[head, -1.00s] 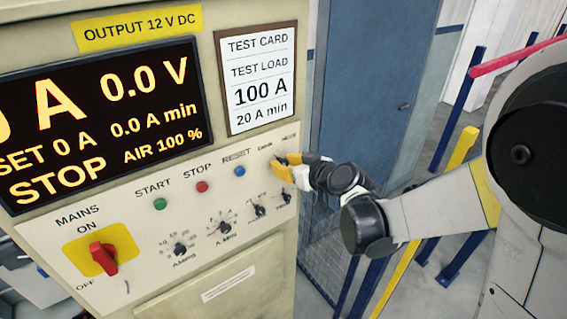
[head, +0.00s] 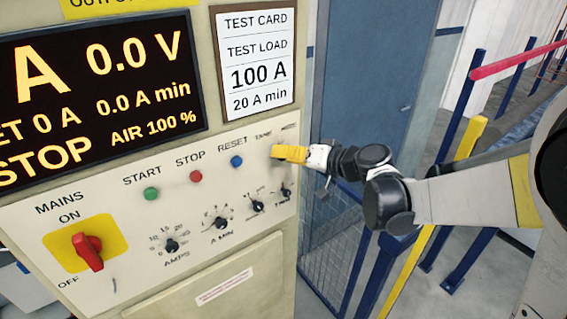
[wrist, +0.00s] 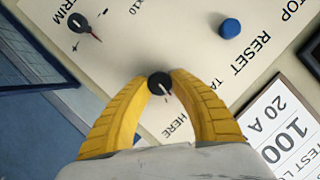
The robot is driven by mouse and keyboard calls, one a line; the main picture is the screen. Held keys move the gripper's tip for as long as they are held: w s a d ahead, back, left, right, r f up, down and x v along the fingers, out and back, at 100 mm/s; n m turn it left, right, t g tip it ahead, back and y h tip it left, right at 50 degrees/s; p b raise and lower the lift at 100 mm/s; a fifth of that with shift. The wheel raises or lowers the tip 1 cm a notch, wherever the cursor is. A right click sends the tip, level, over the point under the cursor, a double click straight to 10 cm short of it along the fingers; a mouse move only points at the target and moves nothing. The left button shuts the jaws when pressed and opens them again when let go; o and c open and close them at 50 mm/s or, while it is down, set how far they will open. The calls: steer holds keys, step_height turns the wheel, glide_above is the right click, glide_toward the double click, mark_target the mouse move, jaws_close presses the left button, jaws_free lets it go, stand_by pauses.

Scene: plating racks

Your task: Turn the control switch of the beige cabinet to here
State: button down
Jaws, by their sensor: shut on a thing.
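The beige cabinet (head: 190,257) fills the left of the head view. My gripper (head: 277,152), with yellow fingers, is at the upper right of its control panel. In the wrist view my gripper (wrist: 160,80) has its fingertips closed on either side of a small round black control switch (wrist: 159,83). In the head view the fingers hide the switch.
A blue button (head: 237,161) and several black dials, one marked TRIM (wrist: 84,25), sit near the gripper. The red mains switch (head: 88,251) is at the lower left. Right of the cabinet stand a mesh fence (head: 325,245), blue posts and a yellow post.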

steer(key=shift+f+m+y+b, duration=0.1)
steer(key=shift+m+y+b, duration=0.9)
steer(key=shift+m+b, duration=0.75)
